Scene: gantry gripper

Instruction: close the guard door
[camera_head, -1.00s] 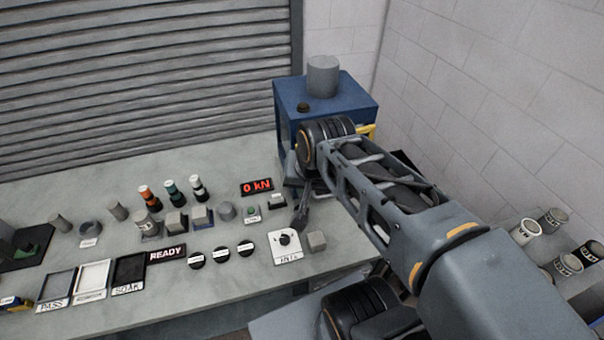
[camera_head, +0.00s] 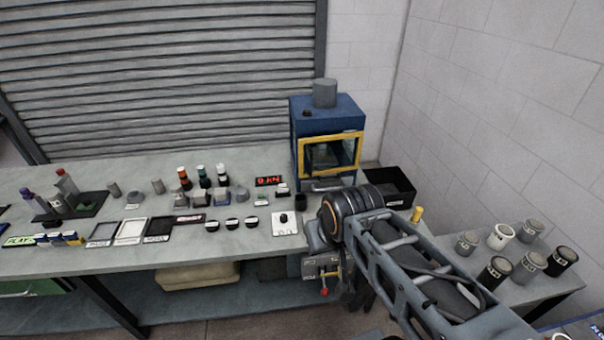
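The guard door (camera_head: 331,154) is a yellow-framed clear panel on the front of the blue press (camera_head: 327,110) at the back of the bench. Its frame stands across the front opening; I cannot tell whether it sits fully flush. My gripper (camera_head: 359,292) hangs below my dark wrist in front of the bench edge, well apart from the door. Its dark fingers are partly hidden by my arm, and I cannot tell whether they are open. Nothing shows between them.
A black bin (camera_head: 392,187) stands right of the press. Several labelled cups (camera_head: 502,237) stand on the right-hand bench. A red display (camera_head: 269,181), a white dial plate (camera_head: 285,222) and several small parts cover the bench left of the press. A grey box with a red knob (camera_head: 324,292) hangs at the bench edge.

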